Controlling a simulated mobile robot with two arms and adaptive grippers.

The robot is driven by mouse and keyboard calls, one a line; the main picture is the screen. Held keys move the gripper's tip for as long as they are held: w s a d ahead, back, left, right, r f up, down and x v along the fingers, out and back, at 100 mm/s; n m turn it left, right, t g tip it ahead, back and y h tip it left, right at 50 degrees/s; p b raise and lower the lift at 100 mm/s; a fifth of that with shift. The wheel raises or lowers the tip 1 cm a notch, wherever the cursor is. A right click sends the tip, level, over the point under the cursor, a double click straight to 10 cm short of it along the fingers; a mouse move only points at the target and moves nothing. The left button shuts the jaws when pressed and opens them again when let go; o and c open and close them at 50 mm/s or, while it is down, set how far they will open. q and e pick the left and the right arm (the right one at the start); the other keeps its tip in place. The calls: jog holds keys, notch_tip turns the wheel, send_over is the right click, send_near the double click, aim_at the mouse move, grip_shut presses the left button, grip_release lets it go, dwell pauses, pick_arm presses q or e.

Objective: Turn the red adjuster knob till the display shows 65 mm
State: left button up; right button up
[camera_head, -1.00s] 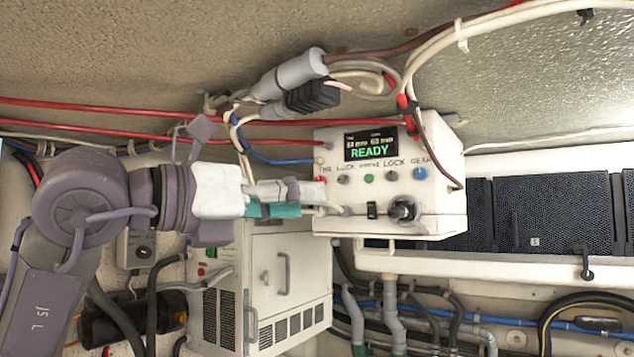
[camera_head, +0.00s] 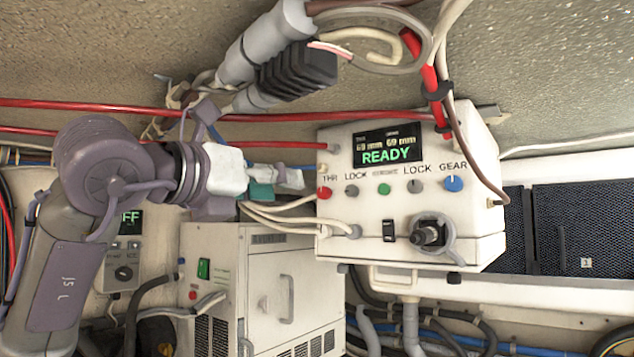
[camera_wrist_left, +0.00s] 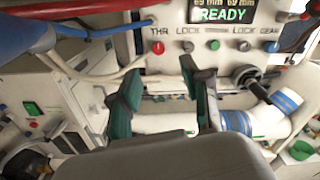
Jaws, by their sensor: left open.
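The red adjuster knob (camera_head: 325,193), under the label THR, sits at the left end of a row of knobs on a white control box (camera_head: 345,212). The display (camera_head: 388,147) above it shows READY in green, with two small mm readings too small to read surely. My left gripper (camera_head: 288,180) is just left of the box, close to the red knob but apart from it. In the left wrist view the knob (camera_wrist_left: 158,48) lies beyond and between the open, empty green-padded fingers (camera_wrist_left: 165,82). My right gripper is not in view.
The box also has grey lock knobs (camera_head: 351,191), a green button (camera_head: 384,189), a blue gear knob (camera_head: 453,183) and a black lever (camera_head: 430,234). Pale cables (camera_head: 280,215) run below my left gripper. Red lines and a black connector (camera_head: 298,70) hang above.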

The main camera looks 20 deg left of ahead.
aim_at(322, 194)
pick_arm(q)
jog(key=p+x, duration=0.3)
jog(key=x, duration=0.6)
jog(key=shift+w+f+p, duration=0.15)
jog(key=shift+w+p, duration=0.2)
jog(key=shift+p, duration=0.05)
jog(key=shift+w+d+f, duration=0.1)
jog(key=shift+w, duration=0.15)
jog(key=c, duration=0.4)
jog(key=shift+s, duration=0.1)
grip_shut()
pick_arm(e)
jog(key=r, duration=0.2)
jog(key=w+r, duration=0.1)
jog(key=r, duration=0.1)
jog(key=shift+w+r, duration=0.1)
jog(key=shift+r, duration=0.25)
